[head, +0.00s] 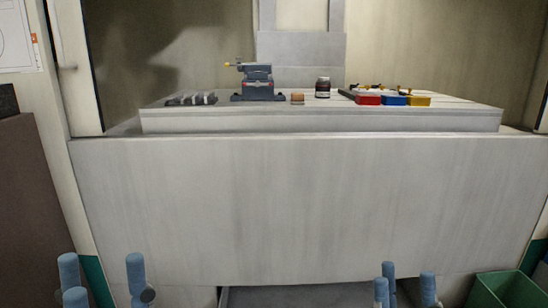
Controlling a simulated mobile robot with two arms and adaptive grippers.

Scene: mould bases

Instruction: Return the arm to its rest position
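My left gripper (103,277) shows at the bottom left of the head view. Its blue fingers point up and stand well apart, with nothing between them. My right gripper (407,285) shows at the bottom, right of the middle. Its blue fingers also stand apart with nothing between them. Both grippers are low in the picture, in front of the machine's pale front panel (300,205) and below the worktable (320,121). The palms and both arms are cut off by the lower picture edge.
On the worktable are dark metal blocks (191,99), a vise (258,82), a small orange-brown block (297,97), a dark jar (323,87), and red (368,99), blue (394,100) and yellow (418,100) bins. A green bin (500,290) stands bottom right. The worktable's front strip is clear.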

